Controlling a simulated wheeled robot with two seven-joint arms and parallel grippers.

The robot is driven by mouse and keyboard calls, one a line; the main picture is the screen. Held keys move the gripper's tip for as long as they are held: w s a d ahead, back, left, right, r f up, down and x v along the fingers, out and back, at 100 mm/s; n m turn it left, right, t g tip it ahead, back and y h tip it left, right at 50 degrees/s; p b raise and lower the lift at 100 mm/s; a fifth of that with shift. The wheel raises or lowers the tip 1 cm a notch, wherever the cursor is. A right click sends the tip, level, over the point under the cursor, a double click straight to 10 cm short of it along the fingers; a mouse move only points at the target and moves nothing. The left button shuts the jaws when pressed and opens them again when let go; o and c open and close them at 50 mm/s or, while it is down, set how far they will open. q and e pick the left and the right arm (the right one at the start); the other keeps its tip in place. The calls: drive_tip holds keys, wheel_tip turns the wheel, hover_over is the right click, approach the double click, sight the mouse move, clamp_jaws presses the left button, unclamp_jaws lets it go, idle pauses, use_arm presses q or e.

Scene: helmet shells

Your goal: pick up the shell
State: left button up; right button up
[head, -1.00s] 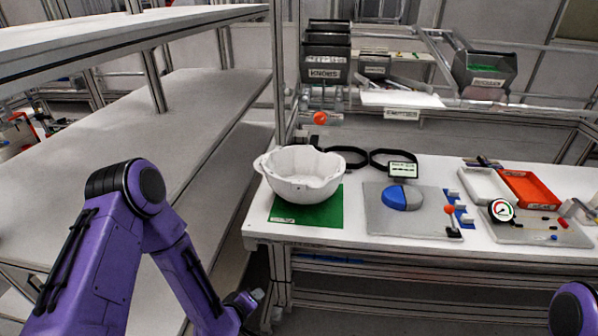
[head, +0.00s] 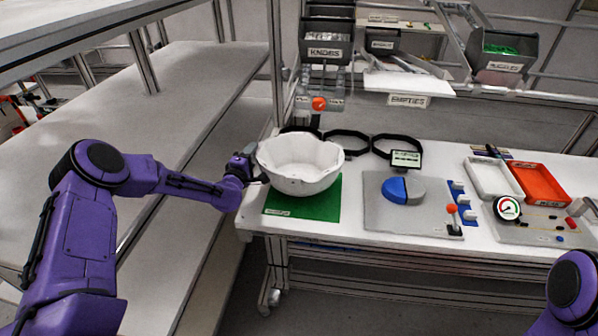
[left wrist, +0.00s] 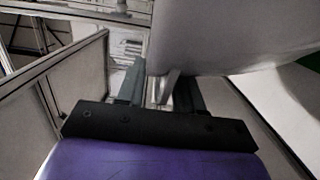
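The white helmet shell (head: 300,166) sits open side up on the green mat (head: 310,202) at the left end of the workbench. My left gripper (head: 256,176) is at the shell's left side, close against it. In the left wrist view, the shell (left wrist: 215,35) fills the upper right. Part of the shell's left edge is hidden by the gripper in the head view. My right gripper is out of view.
A grey board (head: 415,208) with a blue and grey dome (head: 402,190) lies right of the mat. Black straps (head: 347,141) and a small display (head: 406,159) are behind. White and red trays (head: 540,183) stand farther right. A shelf rack (head: 150,95) is at the left.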

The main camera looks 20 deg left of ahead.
use_arm(q)
drive_tip(key=shift+w, duration=0.4)
drive_tip(key=shift+s+a, duration=0.1)
clamp_jaws()
